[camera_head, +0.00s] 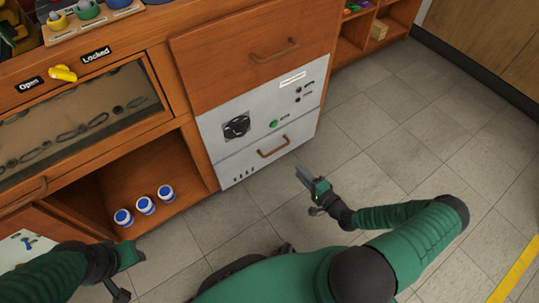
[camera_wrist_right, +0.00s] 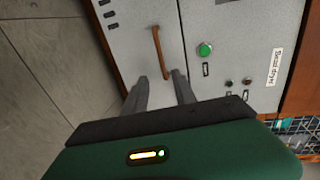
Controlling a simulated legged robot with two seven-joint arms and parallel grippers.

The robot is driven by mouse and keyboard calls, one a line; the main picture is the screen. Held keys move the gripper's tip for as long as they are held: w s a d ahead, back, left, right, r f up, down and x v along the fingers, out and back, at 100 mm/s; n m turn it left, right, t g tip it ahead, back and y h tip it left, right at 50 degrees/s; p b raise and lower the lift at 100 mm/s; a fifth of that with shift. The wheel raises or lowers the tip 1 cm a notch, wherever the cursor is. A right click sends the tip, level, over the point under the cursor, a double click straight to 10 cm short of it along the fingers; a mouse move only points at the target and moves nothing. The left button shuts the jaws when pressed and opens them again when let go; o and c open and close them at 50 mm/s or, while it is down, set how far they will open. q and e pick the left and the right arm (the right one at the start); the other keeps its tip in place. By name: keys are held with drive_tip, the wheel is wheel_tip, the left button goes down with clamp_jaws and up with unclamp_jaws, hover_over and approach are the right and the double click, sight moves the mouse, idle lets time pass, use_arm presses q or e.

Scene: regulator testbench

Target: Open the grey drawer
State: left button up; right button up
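The grey drawer (camera_head: 238,169) is the lower grey front of the cabinet, with a curved brown handle (camera_head: 273,147). Its front looks flush with the grey panel above, so it appears closed. My right gripper (camera_head: 304,176) is in front of the drawer, right of and below the handle, not touching it. In the right wrist view the handle (camera_wrist_right: 157,52) stands beyond the fingertips (camera_wrist_right: 162,84), which are apart with nothing between them. My left gripper (camera_head: 125,270) is at the lower left, away from the drawer; its fingers are not clear.
The grey panel (camera_head: 262,112) above has a fan grille and green button (camera_head: 274,124). A wooden drawer (camera_head: 250,55) is above it. Several blue-and-white jars (camera_head: 145,205) stand on the open shelf at left. Floor (camera_head: 390,130) to the right is clear.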

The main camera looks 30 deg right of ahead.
drive_tip(key=b+x, duration=0.6)
drive_tip(key=x, duration=0.9)
drive_tip(key=shift+w+a+f, duration=0.1)
drive_tip(key=shift+w+a, duration=0.05)
drive_tip(key=shift+w, duration=0.25)
drive_tip(key=c, duration=0.7)
clamp_jaws()
drive_tip(key=shift+s+f, duration=0.1)
